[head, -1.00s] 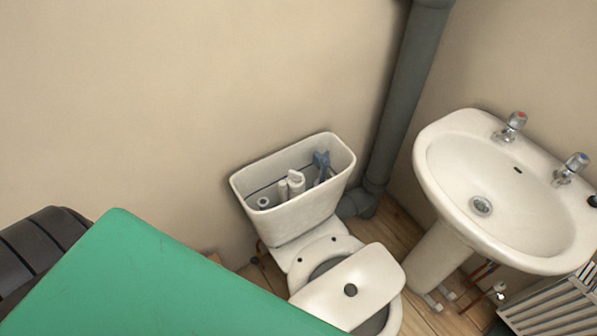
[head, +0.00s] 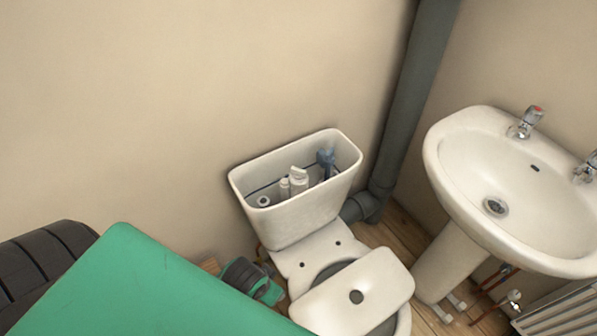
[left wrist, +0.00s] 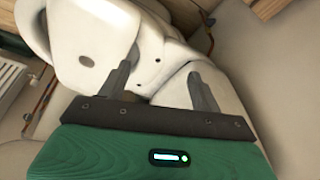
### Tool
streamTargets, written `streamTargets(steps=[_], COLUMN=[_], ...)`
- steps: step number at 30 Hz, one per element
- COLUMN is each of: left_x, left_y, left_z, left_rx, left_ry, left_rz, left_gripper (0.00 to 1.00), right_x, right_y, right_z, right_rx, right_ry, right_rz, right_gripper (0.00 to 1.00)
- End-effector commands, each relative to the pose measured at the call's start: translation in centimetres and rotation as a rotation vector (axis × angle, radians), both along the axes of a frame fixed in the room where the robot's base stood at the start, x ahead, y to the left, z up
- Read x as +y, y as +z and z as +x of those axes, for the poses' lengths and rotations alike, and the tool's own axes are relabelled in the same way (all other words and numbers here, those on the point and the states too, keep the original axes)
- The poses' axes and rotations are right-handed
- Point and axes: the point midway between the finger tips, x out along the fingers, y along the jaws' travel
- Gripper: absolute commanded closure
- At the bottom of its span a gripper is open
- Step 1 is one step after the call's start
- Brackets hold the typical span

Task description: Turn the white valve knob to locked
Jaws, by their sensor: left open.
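A small white knob-like piece (head: 515,306) shows low under the basin, by copper pipes and next to the radiator; it is too small to tell its setting. In the left wrist view a small pale piece (left wrist: 28,117) sits by the pipe near the radiator; I cannot tell if it is the same knob. My left gripper (left wrist: 163,65) is open and empty, its two dark fingers apart over the toilet. In the head view only a dark and green part of my arm shows beside the toilet, with no fingers visible. My right gripper is not in view.
The toilet's open cistern (head: 250,215) and lid (head: 375,285) stand in the middle. The white basin (head: 510,235) on its pedestal (head: 447,268) and the slatted radiator (head: 565,315) are at right. A grey pipe (head: 412,100) runs down the corner. Some wooden floor is bare between toilet and basin.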

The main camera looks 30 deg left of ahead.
Motion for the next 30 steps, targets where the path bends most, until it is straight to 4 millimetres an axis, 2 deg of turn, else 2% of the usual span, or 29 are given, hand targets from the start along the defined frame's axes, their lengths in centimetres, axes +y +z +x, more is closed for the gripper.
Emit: streamTargets(steps=[2,4,6,8,14,18,24,30], left_x=[0.2,0.5,0.7,0.7,-0.2,-2.0,-5.9,-10.9], left_y=[2.3,5.0,8.3,10.4,16.7,21.5,28.0,32.7], left_z=[1.0,2.8,6.3,8.8,16.1,20.3,24.1,25.4], left_rx=[-0.058,-0.150,-0.311,-0.426,-0.785,-1.043,-1.384,-1.671], left_ry=[-0.001,-0.003,-0.010,-0.019,-0.086,-0.179,-0.376,-0.657], left_rz=[0.014,0.038,0.079,0.107,0.185,0.233,0.291,0.336], left_gripper=[0.35,0.35,0.35,0.35,0.35,0.35,0.35,0.35], right_x=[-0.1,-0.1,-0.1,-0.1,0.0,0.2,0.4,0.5], right_y=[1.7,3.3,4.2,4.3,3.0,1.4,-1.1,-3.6], right_z=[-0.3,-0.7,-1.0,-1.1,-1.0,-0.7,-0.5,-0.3], right_rx=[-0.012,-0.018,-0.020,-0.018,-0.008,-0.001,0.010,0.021], right_ry=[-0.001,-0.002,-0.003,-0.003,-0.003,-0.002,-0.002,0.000], right_rz=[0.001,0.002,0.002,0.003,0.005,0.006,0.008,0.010], right_gripper=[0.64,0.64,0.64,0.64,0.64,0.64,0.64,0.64])
